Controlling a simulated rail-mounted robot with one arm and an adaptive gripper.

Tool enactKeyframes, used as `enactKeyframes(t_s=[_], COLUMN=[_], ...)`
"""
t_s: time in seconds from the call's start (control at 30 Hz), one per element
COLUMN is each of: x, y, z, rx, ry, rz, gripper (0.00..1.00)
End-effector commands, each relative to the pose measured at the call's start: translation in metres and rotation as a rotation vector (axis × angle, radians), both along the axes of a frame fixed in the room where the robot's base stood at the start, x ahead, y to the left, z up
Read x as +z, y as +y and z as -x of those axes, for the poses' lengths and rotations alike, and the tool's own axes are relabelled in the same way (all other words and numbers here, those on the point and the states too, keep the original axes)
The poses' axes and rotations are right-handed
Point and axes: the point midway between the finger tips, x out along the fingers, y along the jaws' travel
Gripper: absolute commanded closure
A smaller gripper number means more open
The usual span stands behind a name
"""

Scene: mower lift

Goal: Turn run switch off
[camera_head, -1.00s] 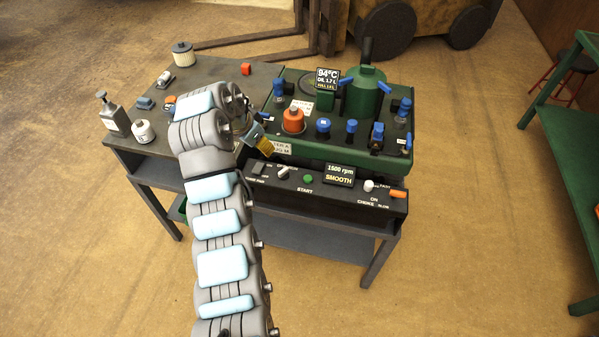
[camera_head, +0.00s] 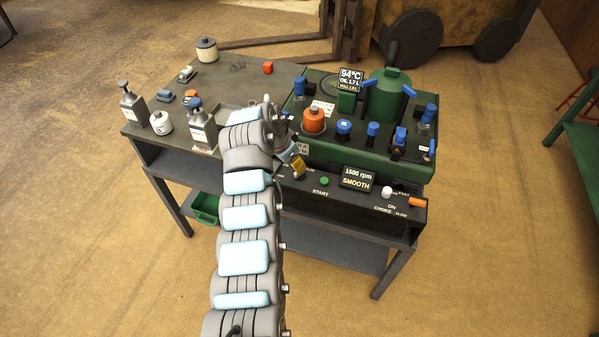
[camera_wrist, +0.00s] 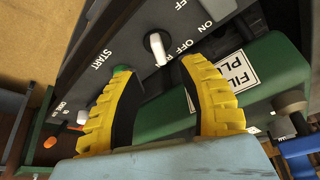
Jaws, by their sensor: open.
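The run switch (camera_wrist: 157,48) is a small white lever in a dark round seat on the black control panel in the wrist view. The panel (camera_wrist: 130,30) carries ON and OFF lettering beside it. I cannot tell for sure which setting the lever is in. My gripper (camera_wrist: 155,68) is open, its two yellow ridged fingers apart, with the lever just beyond the gap between their tips. Nothing is held. In the head view my gripper (camera_head: 297,165) is at the panel's left part and hides the switch.
The green START button (camera_wrist: 121,70) lies close by my left fingertip. A green engine block (camera_head: 360,168) with blue-capped parts rises behind the panel. A display (camera_head: 357,178) reads 1500 rpm, SMOOTH. A white choke knob (camera_head: 387,193) and orange lever (camera_head: 416,202) are further right.

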Motion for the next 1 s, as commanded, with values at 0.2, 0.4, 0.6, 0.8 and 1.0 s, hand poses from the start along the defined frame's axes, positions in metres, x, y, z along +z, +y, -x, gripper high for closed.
enactKeyframes(t_s=[0.2,0.4,0.6,0.8,1.0], x=[-0.024,-0.041,-0.051,-0.056,-0.057], y=[-0.007,-0.013,-0.017,-0.018,-0.018], z=[-0.005,-0.010,-0.014,-0.015,-0.015], rx=[-0.001,-0.002,-0.002,-0.001,0.000], ry=[0.003,0.004,0.001,0.000,0.000], rz=[0.000,0.001,-0.001,0.000,0.001], gripper=[0.60,0.60,0.60,0.60,0.60])
